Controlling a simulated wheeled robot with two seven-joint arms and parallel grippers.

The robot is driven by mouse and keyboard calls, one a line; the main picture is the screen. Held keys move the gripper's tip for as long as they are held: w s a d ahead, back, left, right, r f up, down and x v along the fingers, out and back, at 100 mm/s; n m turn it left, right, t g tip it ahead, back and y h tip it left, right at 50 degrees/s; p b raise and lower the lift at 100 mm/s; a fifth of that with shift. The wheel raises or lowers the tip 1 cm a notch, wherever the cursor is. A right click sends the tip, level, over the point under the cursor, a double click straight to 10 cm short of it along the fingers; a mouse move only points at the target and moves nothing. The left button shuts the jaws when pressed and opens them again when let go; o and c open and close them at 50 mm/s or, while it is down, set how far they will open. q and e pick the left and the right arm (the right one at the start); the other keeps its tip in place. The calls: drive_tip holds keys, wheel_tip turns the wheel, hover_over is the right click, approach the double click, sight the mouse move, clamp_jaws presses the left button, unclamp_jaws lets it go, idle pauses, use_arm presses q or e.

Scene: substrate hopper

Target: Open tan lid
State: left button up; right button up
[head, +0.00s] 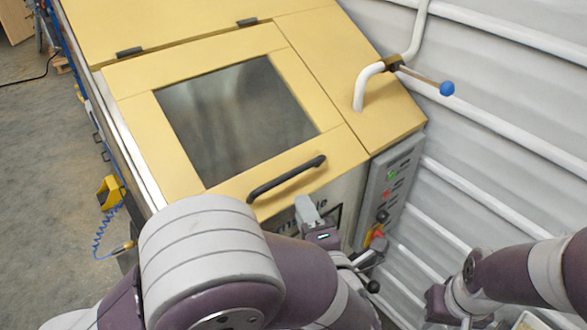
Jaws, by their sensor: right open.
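The tan lid (140,93) lies flat on the slanted top of the tan machine and looks closed. It has a dark, clear window (235,118) in its middle. Its black bar handle (287,178) runs along the lower edge. My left gripper (308,212) is just below the handle's right half and looks apart from it. My own forearm partly hides it, so its jaw opening is unclear. My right gripper (440,303) is low at the right, away from the lid, and open. Its fingers are hard to make out.
A control panel (384,190) with buttons is right of the lid. A white pipe with a blue-knobbed lever (447,88) stands at the upper right beside a ribbed white wall (490,110). A yellow device (109,192) with a coiled blue hose hangs at the left.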

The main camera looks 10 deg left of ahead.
sight(291, 171)
use_arm(q)
drive_tip(key=p+x, duration=0.1)
drive_tip(key=x, duration=0.2)
drive_tip(key=p+x, duration=0.1)
drive_tip(key=x, duration=0.2)
drive_tip(key=p+x, duration=0.1)
drive_tip(key=x, duration=0.3)
drive_tip(key=shift+w+d, duration=0.2)
drive_tip(key=shift+d, duration=0.1)
drive_tip(key=shift+w+a, duration=0.45)
drive_tip(key=shift+w+f, duration=0.15)
drive_tip(key=shift+w, duration=0.25)
drive_tip(key=shift+s, duration=0.1)
clamp_jaws()
